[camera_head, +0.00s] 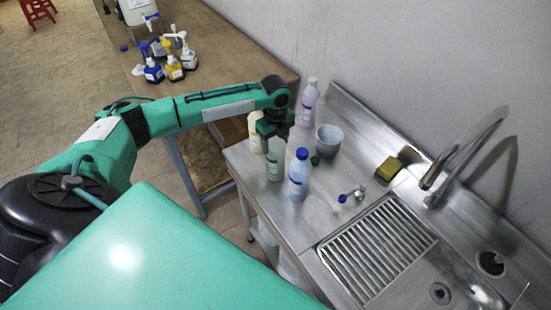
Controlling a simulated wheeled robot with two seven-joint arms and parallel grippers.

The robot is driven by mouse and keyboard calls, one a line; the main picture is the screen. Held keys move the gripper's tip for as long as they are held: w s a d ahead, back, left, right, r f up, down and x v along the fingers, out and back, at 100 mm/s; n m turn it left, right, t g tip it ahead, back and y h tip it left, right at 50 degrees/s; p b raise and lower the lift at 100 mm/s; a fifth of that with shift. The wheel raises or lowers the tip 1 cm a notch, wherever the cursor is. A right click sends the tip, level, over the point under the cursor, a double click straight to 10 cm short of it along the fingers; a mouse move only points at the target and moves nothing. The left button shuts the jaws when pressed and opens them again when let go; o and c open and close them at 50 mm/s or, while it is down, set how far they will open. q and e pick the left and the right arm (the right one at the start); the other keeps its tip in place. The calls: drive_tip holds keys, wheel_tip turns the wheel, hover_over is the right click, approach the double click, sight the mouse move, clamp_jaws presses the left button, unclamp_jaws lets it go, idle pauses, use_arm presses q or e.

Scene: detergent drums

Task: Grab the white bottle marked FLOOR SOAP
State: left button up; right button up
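Several bottles stand upright on the steel sink counter (262,190). A cream-white bottle (255,133) is partly hidden behind my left gripper (274,140). A pale green bottle (275,163) stands just in front of it, a pale bottle with a blue cap (299,174) to its right, and a lavender bottle (309,103) behind. The labels are too small to read, so I cannot tell which is marked FLOOR SOAP. My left gripper points down among the cream and green bottles. Its fingers are dark and small, and I cannot tell whether they touch a bottle. My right gripper is not in view.
A grey cup (328,140), a green cap (315,160), a yellow-green sponge (389,168) and a small blue-and-white item (352,194) are on the counter. The faucet (462,165) rises at right. A wooden table (215,50) holds several pump bottles (172,68).

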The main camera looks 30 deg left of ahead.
use_arm(q)
drive_tip(key=c, duration=0.6)
